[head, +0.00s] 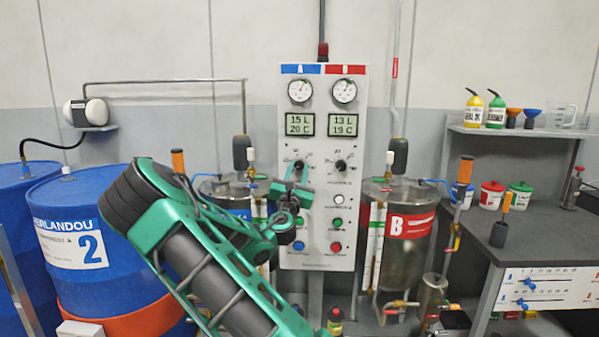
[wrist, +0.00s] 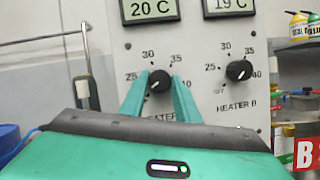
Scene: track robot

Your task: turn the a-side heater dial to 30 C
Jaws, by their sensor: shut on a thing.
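The a-side heater dial (wrist: 160,81) is a black round knob on the white control panel (head: 318,255), with scale marks including 25, 30 and 35 around it. My gripper (wrist: 162,84) has its two green fingers on either side of this knob and is shut on it. Its pointer is too small to read surely. In the head view the dial (head: 299,164) shows just above my green gripper (head: 297,174). The A display (head: 299,124) reads 15 L and 20 C.
The heater B dial (wrist: 239,71) sits close to the right of my fingers. Buttons (head: 337,223) lie lower on the panel. Tank B (head: 400,265) stands right of the panel, and a blue drum (head: 88,210) stands at left.

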